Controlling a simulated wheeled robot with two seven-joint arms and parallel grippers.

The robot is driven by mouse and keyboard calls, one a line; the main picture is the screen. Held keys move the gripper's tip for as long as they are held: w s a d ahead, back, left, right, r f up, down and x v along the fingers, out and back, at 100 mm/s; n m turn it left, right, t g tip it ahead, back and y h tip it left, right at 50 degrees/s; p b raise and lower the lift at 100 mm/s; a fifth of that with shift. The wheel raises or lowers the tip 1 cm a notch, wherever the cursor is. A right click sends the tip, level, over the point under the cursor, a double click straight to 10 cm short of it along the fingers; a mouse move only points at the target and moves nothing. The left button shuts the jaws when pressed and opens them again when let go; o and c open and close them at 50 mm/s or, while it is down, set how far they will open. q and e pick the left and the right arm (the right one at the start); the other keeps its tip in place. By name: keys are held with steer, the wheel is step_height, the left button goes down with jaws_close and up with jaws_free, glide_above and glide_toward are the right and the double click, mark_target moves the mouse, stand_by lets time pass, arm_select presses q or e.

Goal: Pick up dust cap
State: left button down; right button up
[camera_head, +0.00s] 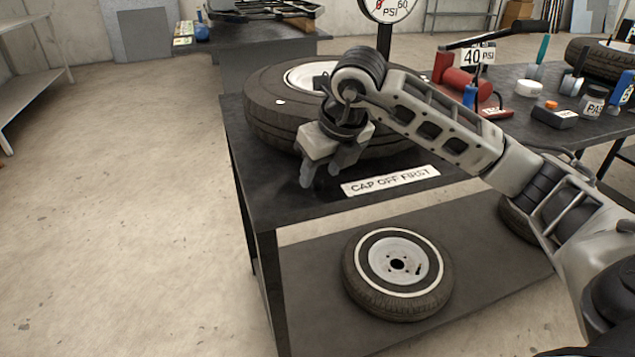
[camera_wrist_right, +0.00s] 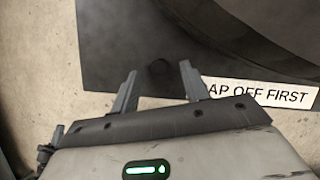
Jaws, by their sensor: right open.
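A small dark round thing, which looks like the dust cap (camera_wrist_right: 159,68), shows in the right wrist view on the dark table top, between the two fingertips. It is nearly as dark as the table, so its shape is hard to make out. My right gripper (camera_head: 321,177) is open with its fingers pointing down over the table's near left corner, in front of the large tire; it also shows in the right wrist view (camera_wrist_right: 158,82). The fingers stand apart on either side of the cap, with nothing gripped. In the head view I cannot make out the cap. My left gripper is not in view.
A large tire (camera_head: 268,122) lies on the table just behind my right gripper. A "CAP OFF FIRST" label (camera_head: 391,181) is at the table's front edge. A pressure gauge (camera_head: 388,8), a red pump (camera_head: 452,82) and small jars stand further back. A smaller tire (camera_head: 360,288) lies on the lower shelf.

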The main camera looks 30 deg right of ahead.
steer(key=shift+x, duration=0.8)
jaws_close()
steer(key=shift+r, duration=0.2)
steer(key=shift+r, duration=0.25)
step_height(320, 180, up, 3)
steer(key=shift+f, duration=0.2)
steer(key=s+r+p, duration=0.2)
steer(key=s+r, duration=1)
steer(key=s, duration=0.2)
steer(key=shift+d+r+p, duration=0.3)
steer(key=shift+d+p, duration=0.05)
steer(key=shift+p, duration=0.05)
